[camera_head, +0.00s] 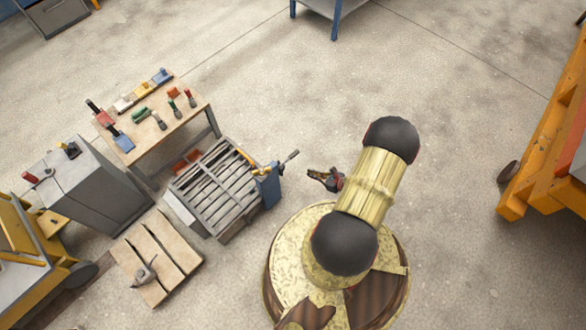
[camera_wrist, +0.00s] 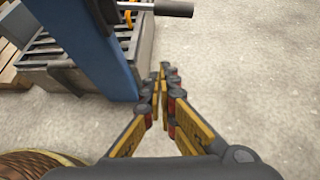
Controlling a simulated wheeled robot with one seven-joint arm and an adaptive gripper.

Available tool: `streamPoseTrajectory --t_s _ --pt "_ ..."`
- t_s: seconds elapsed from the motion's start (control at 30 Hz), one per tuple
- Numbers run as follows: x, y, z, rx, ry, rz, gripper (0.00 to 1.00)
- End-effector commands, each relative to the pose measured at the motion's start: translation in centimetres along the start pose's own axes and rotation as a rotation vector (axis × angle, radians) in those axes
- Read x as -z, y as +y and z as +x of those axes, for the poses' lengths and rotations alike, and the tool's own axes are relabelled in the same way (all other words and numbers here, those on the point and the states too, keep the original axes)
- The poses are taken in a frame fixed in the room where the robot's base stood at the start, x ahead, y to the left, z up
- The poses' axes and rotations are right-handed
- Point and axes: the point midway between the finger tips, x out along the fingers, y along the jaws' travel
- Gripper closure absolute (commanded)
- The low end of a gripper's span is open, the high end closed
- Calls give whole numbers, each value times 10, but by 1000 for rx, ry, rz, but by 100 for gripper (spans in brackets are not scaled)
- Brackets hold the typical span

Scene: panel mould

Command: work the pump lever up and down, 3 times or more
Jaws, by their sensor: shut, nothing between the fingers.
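The pump is a blue upright box (camera_head: 267,186) on the right side of a grey slatted mould; its blue body also shows in the wrist view (camera_wrist: 92,50). The pump lever (camera_head: 289,158) sticks out from its top to the upper right and ends in a dark grip. In the wrist view the lever's dark grip (camera_wrist: 172,8) lies across the top edge. My gripper (camera_head: 313,174) is to the right of the pump, apart from the lever. Its fingers (camera_wrist: 163,72) are shut and empty, with bare floor beyond the tips.
The grey slatted mould (camera_head: 212,188) stands left of the pump. A wooden table (camera_head: 178,128) with several coloured-handled tools is behind it. A grey cabinet (camera_head: 88,185) and a wooden pallet (camera_head: 165,250) stand further left. An orange frame (camera_head: 540,150) is at right. Floor between is clear.

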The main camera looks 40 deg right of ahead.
Motion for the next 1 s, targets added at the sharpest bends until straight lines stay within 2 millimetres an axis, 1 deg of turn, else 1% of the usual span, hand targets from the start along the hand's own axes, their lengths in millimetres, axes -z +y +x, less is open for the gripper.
streamPoseTrajectory --t_s 0.03,0.07,0.17,0.27,0.37,0.77,0.83,1.0 --pt "-3 -8 0 29 -13 47 100" --pt "-5 -10 0 38 -21 75 100" --pt "-6 -8 2 32 -26 108 100" --pt "-6 -8 10 30 -26 112 100" --pt "-5 -7 25 27 -25 109 100" --pt "-6 -9 105 26 -25 107 100" --pt "-18 -13 98 30 -26 108 100" --pt "-33 -13 91 29 -25 108 100"
